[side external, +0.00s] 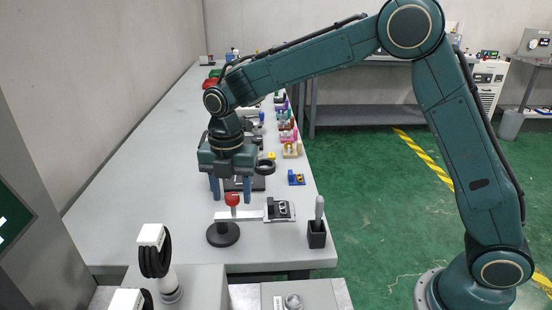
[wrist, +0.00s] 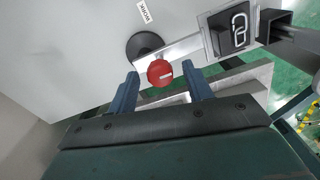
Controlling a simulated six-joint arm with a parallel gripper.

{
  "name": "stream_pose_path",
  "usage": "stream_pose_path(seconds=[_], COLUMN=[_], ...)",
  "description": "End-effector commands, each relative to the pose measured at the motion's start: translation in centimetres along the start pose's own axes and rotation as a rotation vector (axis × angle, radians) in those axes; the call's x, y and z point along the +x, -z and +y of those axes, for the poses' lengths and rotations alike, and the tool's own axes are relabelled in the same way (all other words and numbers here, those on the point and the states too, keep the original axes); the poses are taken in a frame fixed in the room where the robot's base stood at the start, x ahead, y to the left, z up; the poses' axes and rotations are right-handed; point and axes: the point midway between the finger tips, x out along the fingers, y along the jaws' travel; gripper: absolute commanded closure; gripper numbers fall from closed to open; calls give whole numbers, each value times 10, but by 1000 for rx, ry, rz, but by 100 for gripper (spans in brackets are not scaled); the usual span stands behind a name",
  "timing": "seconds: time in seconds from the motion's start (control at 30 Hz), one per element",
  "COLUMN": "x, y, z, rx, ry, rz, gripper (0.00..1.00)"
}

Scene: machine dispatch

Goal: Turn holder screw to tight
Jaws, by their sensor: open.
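The holder screw is a red knob (side external: 232,199) on top of a holder with a black round base (side external: 223,236) and a pale bar (side external: 252,216). In the wrist view the red knob (wrist: 160,73) shows a short pale mark on its top. A plate with a link symbol (side external: 279,210) sits at the bar's right end; it also shows in the wrist view (wrist: 229,30). My gripper (side external: 231,193) is open and points down over the knob. Its blue fingers stand on either side of the knob, apart from it, in both views (wrist: 162,80).
A black cup (side external: 317,238) with a grey-handled tool stands right of the holder, near the table's edge. A blue and yellow part (side external: 296,179) and several coloured parts line the right edge farther back. The table's left side (side external: 130,190) is clear.

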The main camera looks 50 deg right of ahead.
Motion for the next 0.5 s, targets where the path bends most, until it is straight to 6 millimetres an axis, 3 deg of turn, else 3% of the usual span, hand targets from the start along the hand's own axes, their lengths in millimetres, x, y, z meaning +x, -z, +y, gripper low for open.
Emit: stream_pose_path(seconds=[0.13,0.37,0.5], x=[0,0,0], y=[0,0,0], z=[0,0,0], rx=[0,0,2], ry=[0,1,1], rz=[0,0,0], gripper=[52,94,94])
